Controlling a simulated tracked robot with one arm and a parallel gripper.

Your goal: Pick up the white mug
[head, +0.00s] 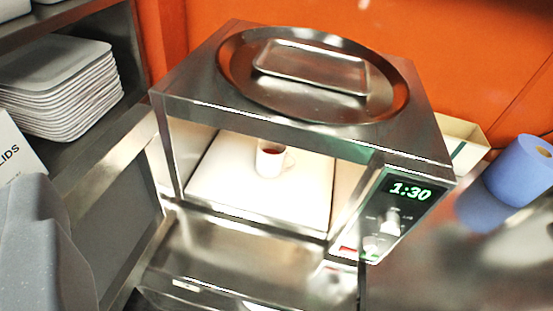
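The white mug (270,160) stands upright inside the steel microwave (300,120), on its pale floor (225,190). Its handle points to the right, and a dark reddish-brown content shows at its mouth. The microwave's front is open, and the mug is visible below the top edge of the opening. My gripper does not show in the head view, so its state cannot be seen.
A round steel tray (240,75) with a small rectangular tray (312,65) lies on the microwave. Its display (411,191) reads 1:30. White trays (60,90) are stacked on the left shelf. A blue roll (522,170) stands right. A grey object (40,250) fills the lower left.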

